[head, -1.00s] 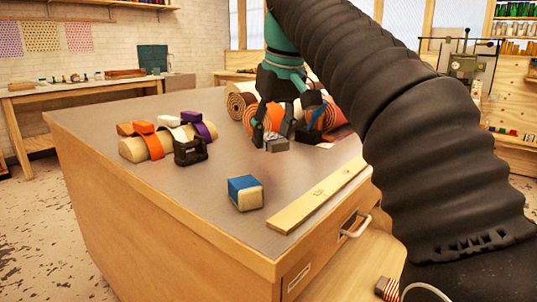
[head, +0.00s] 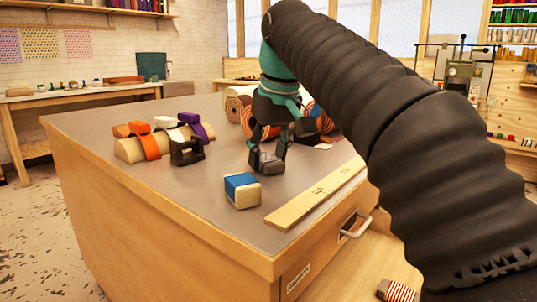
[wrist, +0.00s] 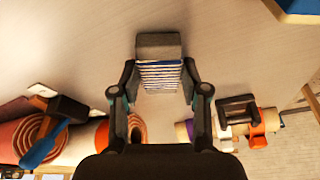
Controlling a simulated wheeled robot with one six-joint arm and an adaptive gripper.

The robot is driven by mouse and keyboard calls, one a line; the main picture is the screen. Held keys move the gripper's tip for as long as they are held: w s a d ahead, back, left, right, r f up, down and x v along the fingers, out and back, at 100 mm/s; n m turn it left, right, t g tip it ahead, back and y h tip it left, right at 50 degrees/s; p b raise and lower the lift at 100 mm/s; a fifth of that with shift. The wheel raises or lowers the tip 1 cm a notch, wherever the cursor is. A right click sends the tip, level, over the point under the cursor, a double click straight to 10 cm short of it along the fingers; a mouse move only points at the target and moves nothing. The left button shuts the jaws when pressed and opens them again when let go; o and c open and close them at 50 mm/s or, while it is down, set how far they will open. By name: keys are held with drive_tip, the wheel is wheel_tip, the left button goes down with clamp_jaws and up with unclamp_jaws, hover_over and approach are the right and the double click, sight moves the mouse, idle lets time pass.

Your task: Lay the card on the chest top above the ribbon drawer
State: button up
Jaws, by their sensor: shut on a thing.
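My gripper (head: 267,160) is over the grey chest top (head: 205,215), between the blue-and-cream block and the rolls. In the wrist view my gripper (wrist: 160,88) is shut on a small grey card (wrist: 158,46) wound with blue, white and cream striped ribbon (wrist: 160,75). The card sits between both fingertips. I cannot tell whether it touches the chest top. The chest's right-hand face has a drawer handle (head: 356,226) and a pale label (head: 298,278). A red-and-white striped piece (head: 397,290) lies low at the right. Which drawer is the ribbon drawer is not readable.
The blue-and-cream block (head: 242,190) and a wooden ruler (head: 315,195) lie near the front edge. Wrapped rolls (head: 150,143) and a black dispenser (head: 187,151) stand left. Large rolls (head: 238,102) are behind my gripper.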

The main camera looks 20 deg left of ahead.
sight(272, 160)
drive_tip(key=o, duration=1.1)
drive_tip(key=p+v, duration=0.2)
drive_tip(key=v, duration=0.3)
drive_tip(key=shift+r+p, duration=0.3)
drive_tip(key=shift+r, duration=0.05)
drive_tip(key=shift+v, duration=1)
drive_tip(key=shift+s, duration=0.1)
